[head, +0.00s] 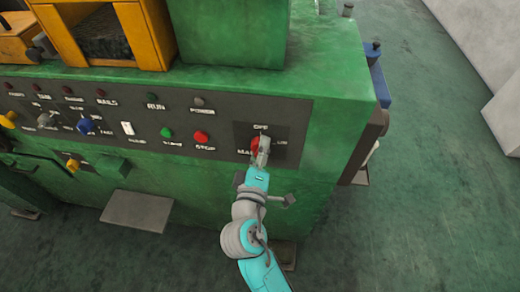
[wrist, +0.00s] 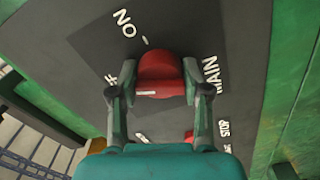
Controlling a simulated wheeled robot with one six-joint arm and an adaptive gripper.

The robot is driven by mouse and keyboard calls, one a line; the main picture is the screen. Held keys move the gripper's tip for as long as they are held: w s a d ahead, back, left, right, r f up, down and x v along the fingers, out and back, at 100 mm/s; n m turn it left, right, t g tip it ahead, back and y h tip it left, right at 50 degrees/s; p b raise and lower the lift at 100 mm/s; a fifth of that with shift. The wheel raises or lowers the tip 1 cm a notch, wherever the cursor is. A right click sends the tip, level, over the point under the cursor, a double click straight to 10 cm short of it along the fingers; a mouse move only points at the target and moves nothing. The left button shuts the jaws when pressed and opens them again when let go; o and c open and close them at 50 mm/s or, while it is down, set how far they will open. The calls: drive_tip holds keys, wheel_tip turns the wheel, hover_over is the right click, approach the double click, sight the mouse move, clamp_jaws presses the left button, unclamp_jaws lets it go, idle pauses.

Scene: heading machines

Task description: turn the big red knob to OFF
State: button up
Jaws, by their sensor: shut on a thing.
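The big red knob (head: 255,143) sits on a dark plate at the right end of the machine's control panel. In the head view my gripper (head: 263,150) covers much of it. The plate reads OFF above, ON to the right and MAIN to the lower left, partly hidden. In the wrist view the red knob (wrist: 159,72) is between the two fingers of my gripper (wrist: 160,78), which is shut on it. A short white mark shows on the knob's edge, toward the partly hidden OFF lettering at left.
The red STOP button (head: 201,137), green button (head: 166,132) and white switch (head: 128,128) are left of the knob. Blue (head: 85,125) and yellow (head: 72,164) knobs are farther left. A grey step plate (head: 138,210) juts out low. Floor is clear at right.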

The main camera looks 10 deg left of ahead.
drive_tip(key=shift+n, duration=2.1)
drive_tip(key=o, duration=1.2)
drive_tip(key=shift+c, duration=0.2)
drive_tip(key=s, duration=1.2)
drive_tip(key=shift+a, duration=0.2)
